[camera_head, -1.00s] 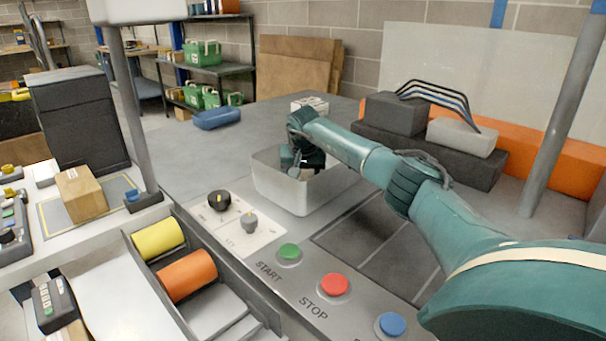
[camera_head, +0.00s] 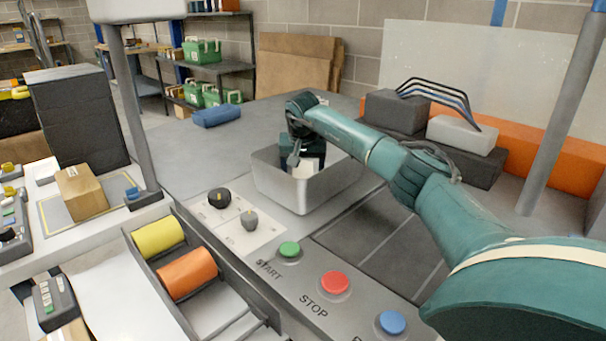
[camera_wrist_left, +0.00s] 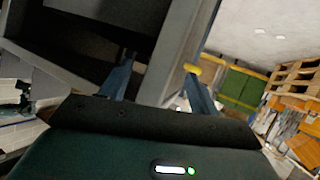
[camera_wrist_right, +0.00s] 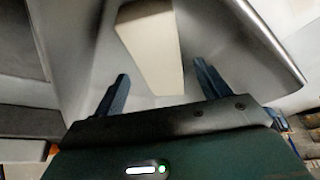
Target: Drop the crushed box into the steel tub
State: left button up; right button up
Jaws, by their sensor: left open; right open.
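The steel tub (camera_head: 283,190) stands on the grey worktop in the middle of the head view. My right gripper (camera_head: 306,158) points down into it and is open. In the right wrist view a pale, cream box (camera_wrist_right: 152,45), which looks like the crushed box, lies inside the tub (camera_wrist_right: 235,50). It sits beyond the spread fingers of my right gripper (camera_wrist_right: 162,75), apart from them. In the head view the gripper and tub wall mostly hide it. My left gripper (camera_wrist_left: 160,80) is open and empty in the left wrist view, near a dark grey frame (camera_wrist_left: 180,40).
Grey blocks (camera_head: 394,110) stand behind right. A brown box (camera_head: 80,192) stands at left. A post (camera_head: 137,120) rises left of the tub.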

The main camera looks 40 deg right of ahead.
jog(key=v, duration=0.9)
jog(key=shift+r, duration=0.4)
jog(key=shift+s, duration=0.15)
